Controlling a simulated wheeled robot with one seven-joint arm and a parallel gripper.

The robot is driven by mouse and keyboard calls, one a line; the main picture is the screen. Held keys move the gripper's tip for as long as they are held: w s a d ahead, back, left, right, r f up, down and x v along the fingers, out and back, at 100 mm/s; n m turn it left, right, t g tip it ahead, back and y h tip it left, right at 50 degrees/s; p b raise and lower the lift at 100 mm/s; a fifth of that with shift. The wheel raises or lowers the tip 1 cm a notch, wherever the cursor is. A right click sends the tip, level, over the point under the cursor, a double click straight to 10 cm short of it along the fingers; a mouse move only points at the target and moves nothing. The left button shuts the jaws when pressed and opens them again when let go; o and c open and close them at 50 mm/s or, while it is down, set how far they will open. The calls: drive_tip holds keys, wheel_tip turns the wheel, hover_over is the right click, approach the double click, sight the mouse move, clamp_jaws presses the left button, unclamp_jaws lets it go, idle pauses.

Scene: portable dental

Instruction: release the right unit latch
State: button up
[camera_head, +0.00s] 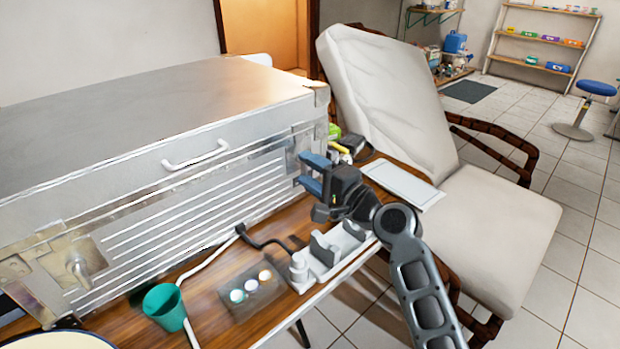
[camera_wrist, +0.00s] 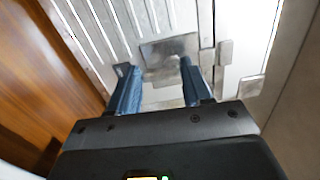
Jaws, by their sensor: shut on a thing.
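The large silver metal unit (camera_head: 190,140) stands on the wooden table, with a handle on its front. Its right latch (camera_wrist: 168,56) shows in the wrist view as a metal plate on the front face, between and just beyond my blue fingertips. My gripper (camera_head: 308,173) reaches the right end of the unit's front; it also shows in the wrist view (camera_wrist: 158,80). The fingers stand apart with the latch between them, shut on it. In the head view the fingers mostly hide this latch. The left latch (camera_head: 80,265) is at the front left corner.
A green cup (camera_head: 165,307), a tray with small round pots (camera_head: 251,290) and a white instrument holder (camera_head: 335,250) are on the wooden table (camera_head: 215,265) below my gripper.

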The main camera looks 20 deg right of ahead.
drive_tip(key=shift+f+n, duration=0.1)
drive_tip(key=shift+n, duration=0.3)
drive_tip(key=o, duration=1.1)
drive_tip(key=shift+c, duration=0.2)
drive_tip(key=v, duration=0.7)
drive_tip(key=shift+s, duration=0.35)
drive_tip(key=shift+d, duration=0.1)
